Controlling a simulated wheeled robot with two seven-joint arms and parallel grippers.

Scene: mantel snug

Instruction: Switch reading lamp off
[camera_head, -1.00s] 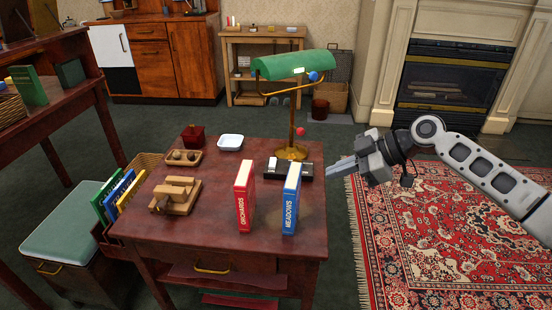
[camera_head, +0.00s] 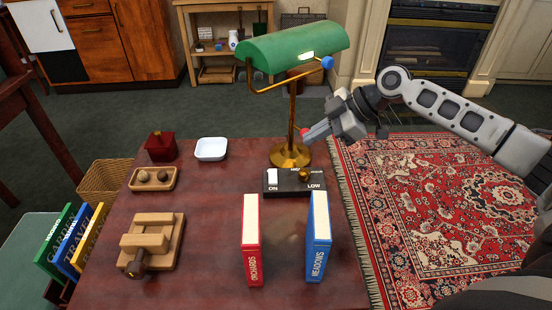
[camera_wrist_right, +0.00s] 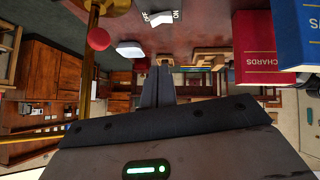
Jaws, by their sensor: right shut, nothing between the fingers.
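The reading lamp has a green shade (camera_head: 293,47) with a bright patch at its front edge, a brass stem and a round brass base (camera_head: 290,155). A blue knob (camera_head: 327,62) sits at the shade's right end. A red ball (camera_head: 304,132) shows beside the stem. The black switch box (camera_head: 290,190) in front of the base has a white rocker (camera_head: 272,176) by the word ON and a brass knob (camera_head: 304,174) by LOW. My right gripper (camera_head: 308,138) is shut and empty, its tips close to the red ball. In the wrist view the fingers (camera_wrist_right: 157,88) point toward the rocker (camera_wrist_right: 160,20).
A red book (camera_head: 250,240) and a blue book (camera_head: 318,237) stand in front of the switch box. A white dish (camera_head: 211,149), a red box (camera_head: 160,147) and wooden pieces (camera_head: 152,242) occupy the table's left. The right edge drops to a patterned rug (camera_head: 430,200).

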